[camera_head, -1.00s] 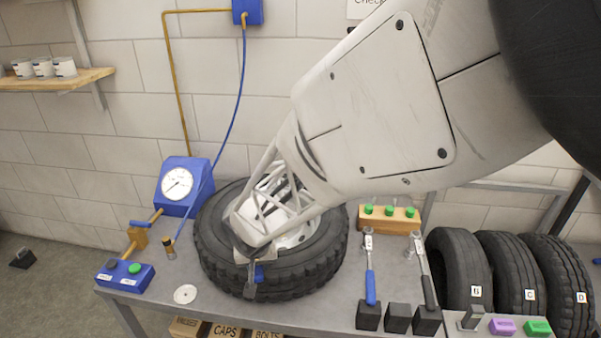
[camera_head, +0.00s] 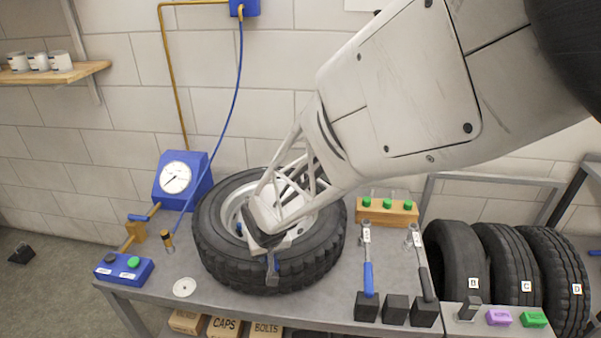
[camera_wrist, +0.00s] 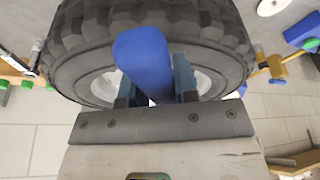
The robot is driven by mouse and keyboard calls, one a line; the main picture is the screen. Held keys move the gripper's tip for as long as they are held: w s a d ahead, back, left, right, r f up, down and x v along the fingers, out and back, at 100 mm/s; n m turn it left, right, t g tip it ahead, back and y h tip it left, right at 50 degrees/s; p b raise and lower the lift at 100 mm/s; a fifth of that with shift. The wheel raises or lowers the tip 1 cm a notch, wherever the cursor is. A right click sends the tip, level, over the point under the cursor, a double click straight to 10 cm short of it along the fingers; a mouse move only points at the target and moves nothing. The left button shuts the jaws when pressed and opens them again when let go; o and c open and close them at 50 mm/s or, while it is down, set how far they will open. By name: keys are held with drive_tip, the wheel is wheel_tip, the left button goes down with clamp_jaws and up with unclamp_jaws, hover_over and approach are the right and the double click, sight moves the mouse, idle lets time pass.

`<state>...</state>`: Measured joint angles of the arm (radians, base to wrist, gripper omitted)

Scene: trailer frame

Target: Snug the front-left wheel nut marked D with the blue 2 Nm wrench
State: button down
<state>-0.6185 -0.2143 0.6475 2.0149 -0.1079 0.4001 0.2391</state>
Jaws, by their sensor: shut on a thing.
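My gripper (camera_head: 270,258) is over the near part of a tyre (camera_head: 215,255) that lies flat on the bench. In the wrist view my gripper (camera_wrist: 157,92) is shut on a blue handle (camera_wrist: 146,58), with one finger on each side. The tool's working end is hidden, so I cannot tell whether it touches a nut. The pale wheel hub (camera_wrist: 203,82) shows behind the handle. My arm covers much of the wheel in the head view, and no nut marking can be read. Another blue-handled wrench (camera_head: 369,279) stands at the right of the bench.
A dark-handled wrench (camera_head: 425,284) stands beside it, and black blocks (camera_head: 395,308) line the front edge. A wooden block with green caps (camera_head: 387,211) is behind. A gauge box (camera_head: 181,181) and button box (camera_head: 124,269) are left. Tyres marked B, C and D (camera_head: 565,270) stand right.

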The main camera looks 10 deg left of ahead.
drive_tip(key=shift+w+d, duration=0.1)
drive_tip(key=shift+d, duration=0.05)
idle(0.3)
drive_tip(key=shift+w+d+n, duration=0.4)
drive_tip(key=shift+d+n, duration=0.05)
drive_tip(key=shift+d, duration=0.2)
drive_tip(key=shift+w+d+n, duration=0.4)
drive_tip(key=shift+d+n, duration=0.05)
drive_tip(key=shift+d, duration=0.2)
drive_tip(key=shift+w+d, duration=0.1)
drive_tip(key=shift+d, duration=0.05)
drive_tip(key=shift+w+d+n+g+y, duration=0.3)
drive_tip(key=shift+w+d+n+y, duration=0.1)
drive_tip(key=shift+w+d+n, duration=0.65)
drive_tip(key=shift+s+a+m, duration=0.95)
drive_tip(key=shift+s+a, duration=0.15)
drive_tip(key=shift+w+d, duration=0.1)
drive_tip(key=shift+w+d+n, duration=0.8)
drive_tip(key=shift+w+d, duration=0.15)
drive_tip(key=shift+d, duration=0.1)
